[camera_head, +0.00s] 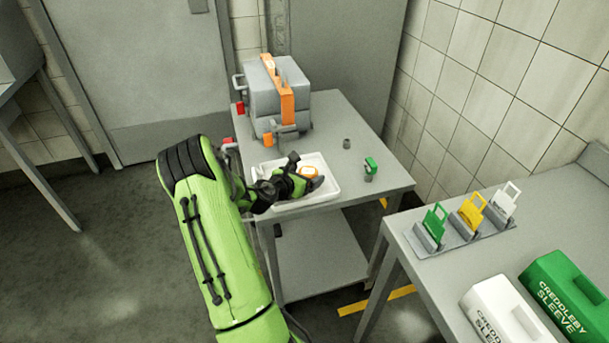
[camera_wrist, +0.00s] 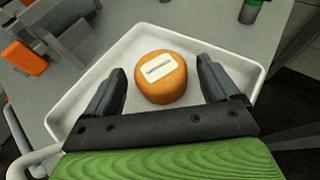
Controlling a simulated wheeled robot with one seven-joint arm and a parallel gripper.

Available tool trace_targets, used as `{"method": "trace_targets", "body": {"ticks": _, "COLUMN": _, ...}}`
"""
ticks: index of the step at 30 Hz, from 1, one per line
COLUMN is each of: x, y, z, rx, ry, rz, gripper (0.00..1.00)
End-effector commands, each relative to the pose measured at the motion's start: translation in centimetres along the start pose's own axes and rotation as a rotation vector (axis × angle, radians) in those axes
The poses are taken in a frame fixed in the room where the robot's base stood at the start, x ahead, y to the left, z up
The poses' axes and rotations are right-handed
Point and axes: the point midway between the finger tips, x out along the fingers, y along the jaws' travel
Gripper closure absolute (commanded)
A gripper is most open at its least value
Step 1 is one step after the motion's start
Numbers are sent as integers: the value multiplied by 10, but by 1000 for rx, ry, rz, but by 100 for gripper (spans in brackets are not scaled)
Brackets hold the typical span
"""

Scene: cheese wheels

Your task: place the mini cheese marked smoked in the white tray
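An orange mini cheese (camera_wrist: 161,88) with a pale label on top stands in the white tray (camera_wrist: 230,68); the label's writing is too small to read. The cheese also shows in the head view (camera_head: 307,171), partly behind my gripper, in the tray (camera_head: 330,189) on the small grey table. My gripper (camera_wrist: 160,85) is open over the tray. Its two dark fingers stand on either side of the cheese, with visible gaps between them and the cheese.
A grey machine (camera_head: 262,95) with an orange band stands behind the tray. A small green object (camera_head: 370,168) and a small grey cylinder (camera_head: 346,144) are right of it. The right-hand table holds green, yellow and white tags (camera_head: 470,209) and two sleeve boxes (camera_head: 565,290).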

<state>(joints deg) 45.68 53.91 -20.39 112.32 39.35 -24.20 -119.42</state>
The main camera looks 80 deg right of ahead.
Motion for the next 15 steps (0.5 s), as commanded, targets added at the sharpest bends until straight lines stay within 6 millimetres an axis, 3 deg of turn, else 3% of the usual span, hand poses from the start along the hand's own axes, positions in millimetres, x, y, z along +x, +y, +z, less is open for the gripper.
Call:
{"method": "trace_targets", "body": {"ticks": 8, "x": -7, "y": 1, "z": 3, "rx": -1, "ry": 1, "rz": 2, "gripper": 12}}
{"method": "trace_targets", "body": {"ticks": 15, "x": -68, "y": 1, "z": 5, "rx": -5, "ry": 1, "rz": 5, "gripper": 12}}
